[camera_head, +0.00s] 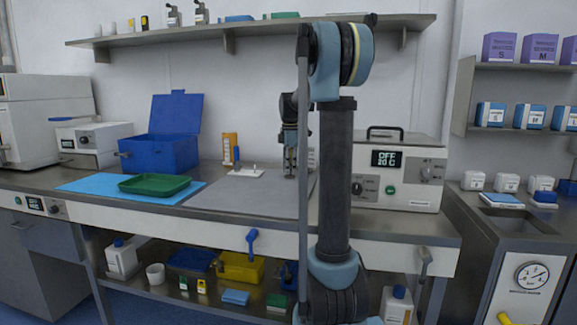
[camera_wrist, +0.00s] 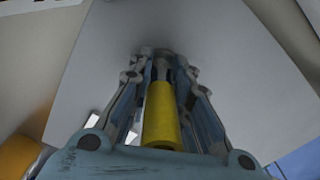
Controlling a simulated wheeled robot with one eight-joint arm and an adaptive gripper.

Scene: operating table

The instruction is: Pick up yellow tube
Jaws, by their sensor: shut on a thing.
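The yellow tube (camera_wrist: 161,118) lies between the two fingers of my gripper (camera_wrist: 164,60) in the wrist view, its near end towards the camera. The fingers are shut on it, and its far end by the fingertips is partly hidden. In the head view my gripper (camera_head: 290,170) points down over the grey mat (camera_head: 262,201) on the worktop. The tube cannot be made out clearly there, and I cannot tell whether it touches the mat.
A white holder (camera_head: 245,173) and an orange rack (camera_head: 229,147) stand left of my gripper. Farther left are a green tray (camera_head: 155,185) on a blue sheet (camera_head: 82,186) and an open blue box (camera_head: 160,153). A white device (camera_head: 398,190) stands to the right. A shelf (camera_head: 250,28) hangs above.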

